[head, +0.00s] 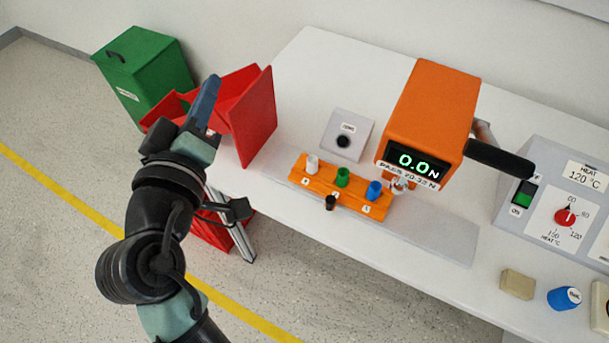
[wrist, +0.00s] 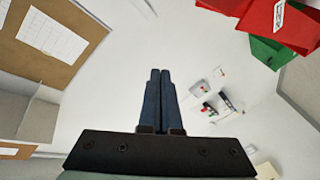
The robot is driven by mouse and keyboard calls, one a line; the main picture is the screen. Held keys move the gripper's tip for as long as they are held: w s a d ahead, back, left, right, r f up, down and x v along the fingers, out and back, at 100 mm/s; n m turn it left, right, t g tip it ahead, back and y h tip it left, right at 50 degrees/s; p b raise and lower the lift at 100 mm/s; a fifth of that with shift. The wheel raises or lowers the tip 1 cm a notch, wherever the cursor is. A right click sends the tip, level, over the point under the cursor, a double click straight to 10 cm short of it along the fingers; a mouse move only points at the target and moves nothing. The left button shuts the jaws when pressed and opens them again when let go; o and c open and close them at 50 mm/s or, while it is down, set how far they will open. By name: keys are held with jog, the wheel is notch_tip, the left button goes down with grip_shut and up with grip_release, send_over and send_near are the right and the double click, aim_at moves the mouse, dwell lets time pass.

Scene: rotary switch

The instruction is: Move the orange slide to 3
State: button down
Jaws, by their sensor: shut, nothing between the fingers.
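The orange slide (head: 325,188) lies on a grey rail (head: 435,240) on the white table in the head view. It carries a white, a green and a blue piece in a row, and a black knob (head: 330,203) sits at its front edge. Small white labels on it are too small to read surely. My gripper (head: 210,84) is raised at the left, in front of the red bin and well apart from the slide. Its fingers are shut together and empty in the wrist view (wrist: 159,72). I cannot make out the slide in the wrist view.
An orange press (head: 437,100) reading 0.0 N stands behind the slide's right end. A grey button box (head: 347,138) is behind the slide. A red bin (head: 255,115) stands at the table's left end. A heater panel (head: 560,190) and a blue cap (head: 563,298) are at right.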

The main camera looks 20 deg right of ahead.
aim_at(397, 257)
jog(key=s+f+n+g+h+b, duration=0.15)
jog(key=s+f+b, duration=0.25)
jog(key=f, duration=0.6)
jog(key=s+f+n+g+h+b, duration=0.15)
jog(key=s+f+b, duration=0.25)
jog(key=f, duration=0.6)
jog(key=s+f+n+g+h+b, duration=0.1)
jog(key=s+f+n+h+b, duration=0.2)
jog(key=f, duration=0.7)
jog(key=shift+m, duration=0.5)
jog(key=x, duration=0.6)
jog(key=s+d+b+x, duration=0.1)
jog(key=x, duration=0.3)
jog(key=shift+r, duration=0.25)
jog(key=shift+s+d, duration=0.85)
jog(key=shift+d, duration=0.05)
jog(key=shift+s+d, duration=0.35)
jog(key=shift+d, duration=0.1)
jog(key=shift+s+d, duration=0.3)
jog(key=shift+s, duration=0.1)
jog(key=s+d, duration=0.3)
jog(key=s, duration=0.1)
jog(key=s+d, duration=0.4)
jog(key=s, duration=0.1)
jog(key=s+d, duration=0.4)
jog(key=s, duration=0.1)
